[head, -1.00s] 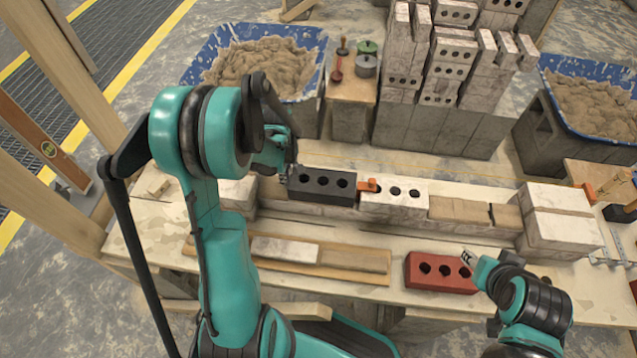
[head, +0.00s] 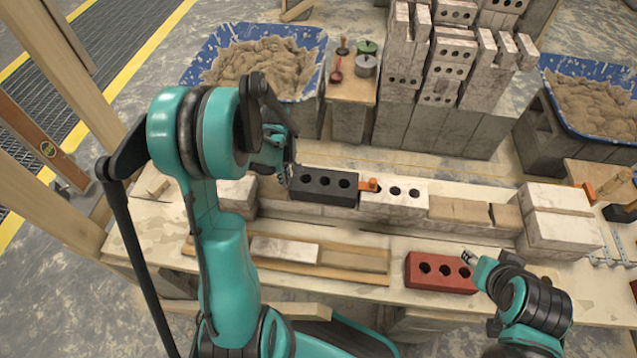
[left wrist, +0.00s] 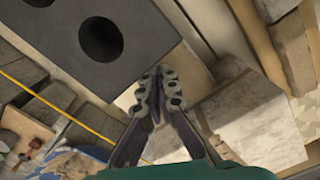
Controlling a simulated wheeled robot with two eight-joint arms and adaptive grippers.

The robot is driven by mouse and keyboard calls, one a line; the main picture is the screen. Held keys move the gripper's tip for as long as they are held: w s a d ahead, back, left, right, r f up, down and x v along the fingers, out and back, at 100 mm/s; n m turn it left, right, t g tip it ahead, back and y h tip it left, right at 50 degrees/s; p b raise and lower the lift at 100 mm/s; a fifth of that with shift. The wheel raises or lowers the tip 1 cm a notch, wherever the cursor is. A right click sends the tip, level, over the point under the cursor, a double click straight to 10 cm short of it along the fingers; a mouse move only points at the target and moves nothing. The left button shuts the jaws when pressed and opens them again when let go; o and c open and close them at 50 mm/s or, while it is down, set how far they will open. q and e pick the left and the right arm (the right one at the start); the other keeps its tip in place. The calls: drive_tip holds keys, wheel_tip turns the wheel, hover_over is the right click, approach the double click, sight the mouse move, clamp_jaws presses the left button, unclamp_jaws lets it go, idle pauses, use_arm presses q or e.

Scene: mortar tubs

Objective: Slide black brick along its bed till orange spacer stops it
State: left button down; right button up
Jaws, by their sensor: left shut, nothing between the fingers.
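The black brick (head: 324,186) with three holes lies on the wall's bed in the head view. Its right end is at the orange spacer (head: 369,185), with no clear gap visible. The spacer sits against the left end of a white holed brick (head: 394,203). My left gripper (head: 284,178) is shut and empty, just left of the black brick's left end. The left wrist view shows its closed fingertips (left wrist: 158,88) close to the edge of the black brick (left wrist: 75,45); contact is unclear. My right gripper (head: 468,257) is by the red brick; its jaws are too small to judge.
A red brick (head: 440,272) and wooden boards (head: 320,260) lie in front of the wall. A pale block (head: 238,196) stands left of the gripper, stacked blocks (head: 560,215) at the right. Mortar tubs (head: 215,62) and tall brick stacks stand behind.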

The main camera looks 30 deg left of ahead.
use_arm(q)
drive_tip(key=shift+a, duration=0.2)
wheel_tip(320, 180, up, 9)
drive_tip(key=p, duration=0.6)
drive_tip(key=shift+p, duration=0.35)
drive_tip(key=shift+s, duration=0.15)
